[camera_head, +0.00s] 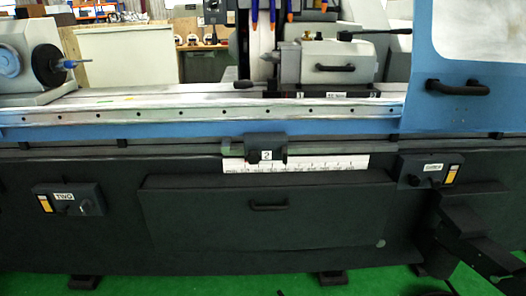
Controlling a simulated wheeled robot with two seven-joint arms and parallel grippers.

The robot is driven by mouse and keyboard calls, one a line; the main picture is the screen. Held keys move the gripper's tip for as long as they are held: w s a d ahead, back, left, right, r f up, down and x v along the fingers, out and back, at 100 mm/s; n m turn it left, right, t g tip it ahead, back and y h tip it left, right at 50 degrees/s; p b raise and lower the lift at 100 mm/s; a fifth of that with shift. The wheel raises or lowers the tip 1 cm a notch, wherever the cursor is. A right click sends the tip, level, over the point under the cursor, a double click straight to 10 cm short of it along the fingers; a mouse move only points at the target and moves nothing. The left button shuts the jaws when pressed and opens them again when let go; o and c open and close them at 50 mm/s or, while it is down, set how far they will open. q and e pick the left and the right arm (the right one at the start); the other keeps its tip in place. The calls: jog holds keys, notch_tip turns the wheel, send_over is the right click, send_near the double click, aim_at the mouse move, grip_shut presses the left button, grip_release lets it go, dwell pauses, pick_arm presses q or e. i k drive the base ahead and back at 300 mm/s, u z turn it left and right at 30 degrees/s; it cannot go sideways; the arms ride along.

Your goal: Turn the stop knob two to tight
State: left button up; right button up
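The stop block (265,150) marked "2" sits on the front rail of the grinder, near the middle of the camera_head view. A small dark knob (281,155) shows at its lower right; how tight it is cannot be seen. A white scale strip (310,164) runs below the block and to its right. Neither of my grippers can be made out in this view, and nothing is seen touching the stop block or its knob.
A control box (68,199) marked "TWO" is at the lower left, another box (428,171) at the right. A drawer-like panel (265,215) with a handle lies below the stop. A blue door (470,65) stands upper right. Dark, unclear parts (470,240) occupy the lower right.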

aim_at(253, 157)
jog(key=z, duration=0.45)
jog(key=k, duration=0.3)
jog(key=u, duration=1.5)
jog(key=i, duration=0.95)
jog(key=z, duration=0.2)
